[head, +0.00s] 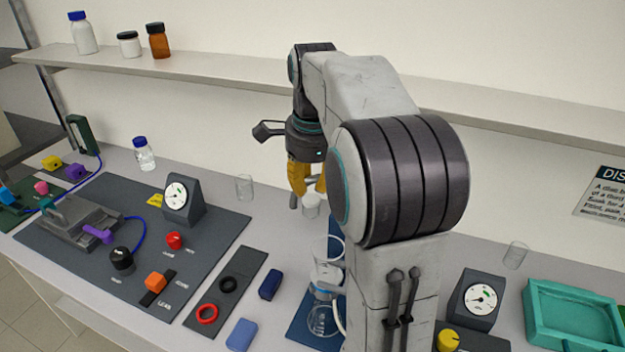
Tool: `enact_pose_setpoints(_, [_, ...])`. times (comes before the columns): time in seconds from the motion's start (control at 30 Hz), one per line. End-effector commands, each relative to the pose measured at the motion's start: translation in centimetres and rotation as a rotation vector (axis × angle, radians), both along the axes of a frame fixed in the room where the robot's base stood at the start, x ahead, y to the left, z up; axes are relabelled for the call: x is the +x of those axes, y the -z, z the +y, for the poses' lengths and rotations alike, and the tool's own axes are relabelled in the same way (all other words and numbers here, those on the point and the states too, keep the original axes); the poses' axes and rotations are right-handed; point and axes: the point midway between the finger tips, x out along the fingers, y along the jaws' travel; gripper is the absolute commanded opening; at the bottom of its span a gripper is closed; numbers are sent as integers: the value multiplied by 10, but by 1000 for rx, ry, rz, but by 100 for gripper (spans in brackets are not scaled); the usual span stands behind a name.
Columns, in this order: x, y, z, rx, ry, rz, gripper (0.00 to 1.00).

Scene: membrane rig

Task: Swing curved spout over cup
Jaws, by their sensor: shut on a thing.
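My gripper (307,197), with orange-yellow fingers, points down near the back of the bench. It is shut on a small clear cup (311,208), which shows between and just below the fingertips; the exact contact is partly hidden. A second clear cup (244,187) stands on the bench to the left, and a third clear cup (516,255) stands at the right. Clear glassware (323,318) with a pale curved tube stands on a blue mat, partly hidden by my arm. I cannot make out a curved spout for certain; my arm covers that area.
A dark panel (70,225) with a gauge (177,197), knobs and a clamp lies at left. Blue blocks (270,285) lie in front. A second gauge (481,299) and a teal tray (535,335) stand at right. A shelf (200,75) runs along the wall behind.

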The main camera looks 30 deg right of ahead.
Motion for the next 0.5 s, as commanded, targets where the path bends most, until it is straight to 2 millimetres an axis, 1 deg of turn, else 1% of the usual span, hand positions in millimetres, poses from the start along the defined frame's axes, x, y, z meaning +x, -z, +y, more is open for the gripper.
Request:
enact_pose_setpoints(0.17, [2,-2,0,-4,-4,-9,0])
enact_pose_setpoints(0.2, [2,-2,0,-4,-4,-9,25])
enact_pose_setpoints(0.5, [1,-1,0,-2,-2,-4,51])
